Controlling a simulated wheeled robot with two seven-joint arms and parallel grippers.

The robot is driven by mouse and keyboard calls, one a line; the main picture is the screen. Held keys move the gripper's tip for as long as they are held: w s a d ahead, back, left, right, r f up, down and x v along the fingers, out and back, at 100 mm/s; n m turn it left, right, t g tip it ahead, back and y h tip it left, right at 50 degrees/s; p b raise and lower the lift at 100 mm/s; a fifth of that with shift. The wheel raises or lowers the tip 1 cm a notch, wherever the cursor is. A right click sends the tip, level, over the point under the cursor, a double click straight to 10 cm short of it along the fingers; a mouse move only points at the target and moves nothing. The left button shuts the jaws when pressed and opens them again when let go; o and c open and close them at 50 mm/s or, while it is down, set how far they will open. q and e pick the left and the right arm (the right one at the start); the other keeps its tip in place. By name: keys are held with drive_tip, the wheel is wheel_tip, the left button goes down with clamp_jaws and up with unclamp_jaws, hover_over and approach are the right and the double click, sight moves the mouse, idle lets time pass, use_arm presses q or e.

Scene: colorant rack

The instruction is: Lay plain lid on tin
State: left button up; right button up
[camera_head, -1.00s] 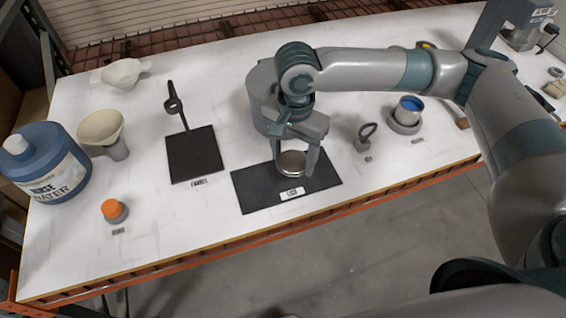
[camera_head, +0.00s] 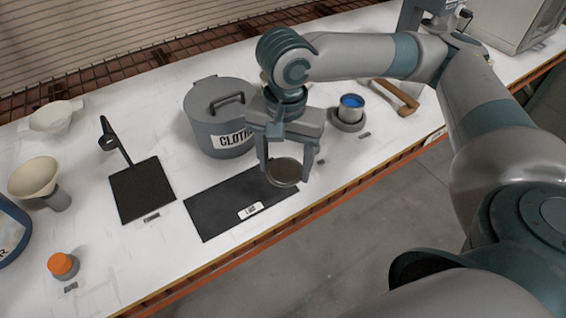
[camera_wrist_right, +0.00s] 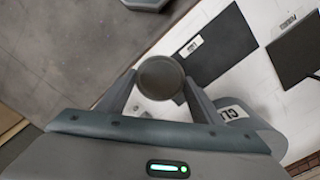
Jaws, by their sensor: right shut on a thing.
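My right gripper (camera_head: 286,176) is shut on a plain round metal lid (camera_head: 284,171), with one finger on each side of its rim. The lid appears raised above the right end of the black lids mat (camera_head: 222,208). In the right wrist view the lid (camera_wrist_right: 160,77) sits between the gripper's fingers (camera_wrist_right: 161,84). The open tin (camera_head: 351,107), with blue inside, stands upright in a grey round holder to the right of and behind the gripper, apart from the lid. My left gripper is out of view.
A grey lidded cloths bin (camera_head: 215,115) stands close behind the gripper. A wooden-handled tool (camera_head: 398,97) lies right of the tin. A black mat with a stand (camera_head: 142,190), an orange-topped item (camera_head: 62,264) and a cream funnel (camera_head: 35,175) are at left. The table's front edge is near.

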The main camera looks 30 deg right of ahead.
drive_tip(key=shift+f, duration=0.1)
drive_tip(key=f+n, duration=0.1)
drive_tip(key=n, duration=0.1)
drive_tip(key=w+a+f+n, duration=0.1)
drive_tip(key=shift+w+n+b, duration=0.1)
drive_tip(key=shift+n+b, duration=0.2)
drive_tip(key=shift+n, duration=0.1)
drive_tip(key=f+n, duration=0.1)
drive_tip(key=n, duration=0.1)
drive_tip(key=w+a+n, duration=0.1)
drive_tip(key=n, duration=0.1)
drive_tip(key=f+n, duration=0.1)
drive_tip(key=n, duration=0.1)
drive_tip(key=shift+w+a+f+b, duration=0.25)
drive_tip(key=shift+w+f+b, duration=0.05)
drive_tip(key=shift+w+b, duration=0.1)
